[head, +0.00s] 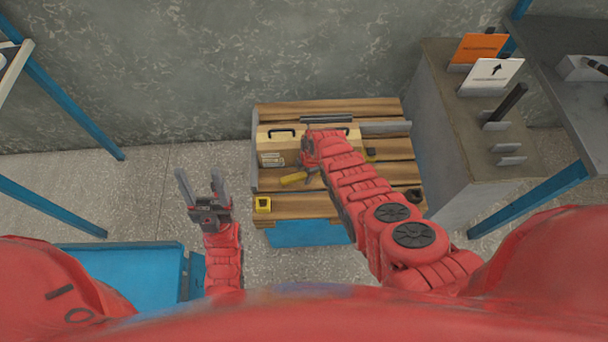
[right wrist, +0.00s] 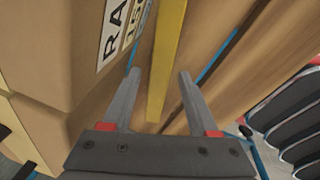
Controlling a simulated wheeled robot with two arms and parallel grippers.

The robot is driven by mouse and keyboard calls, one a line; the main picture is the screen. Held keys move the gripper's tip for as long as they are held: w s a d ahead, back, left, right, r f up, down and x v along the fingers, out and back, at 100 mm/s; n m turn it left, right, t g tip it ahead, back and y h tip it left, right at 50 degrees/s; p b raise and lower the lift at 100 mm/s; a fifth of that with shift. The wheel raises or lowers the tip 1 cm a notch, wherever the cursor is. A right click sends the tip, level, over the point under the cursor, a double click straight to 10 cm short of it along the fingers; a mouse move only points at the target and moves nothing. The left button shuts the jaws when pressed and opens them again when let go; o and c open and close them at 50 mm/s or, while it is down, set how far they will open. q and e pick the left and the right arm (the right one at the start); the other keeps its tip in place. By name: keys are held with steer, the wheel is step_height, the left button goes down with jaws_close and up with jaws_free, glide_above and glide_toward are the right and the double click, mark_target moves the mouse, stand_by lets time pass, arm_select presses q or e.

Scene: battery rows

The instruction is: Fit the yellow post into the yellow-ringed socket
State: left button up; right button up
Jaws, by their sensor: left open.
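A yellow post (head: 293,178) lies on the wooden slatted table, just left of my right gripper. In the right wrist view a long yellow bar (right wrist: 168,50), which looks like the post, runs between and beyond the fingers. My right gripper (right wrist: 159,72) is open around its line, with gaps beside the bar; I cannot tell any contact. A small yellow block with a dark opening (head: 263,204), perhaps the yellow-ringed socket, sits at the table's front left. My left gripper (head: 200,180) is open and empty, left of the table.
A tan box (head: 272,150) with black handles and a label stands on the table's back, close to my right gripper. Small dark fittings (head: 413,195) sit on the right side. A grey cabinet (head: 455,130) with signs stands right. A blue bin (head: 120,270) is front left.

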jaws_close()
steer(key=shift+r, duration=0.2)
stand_by(0.3)
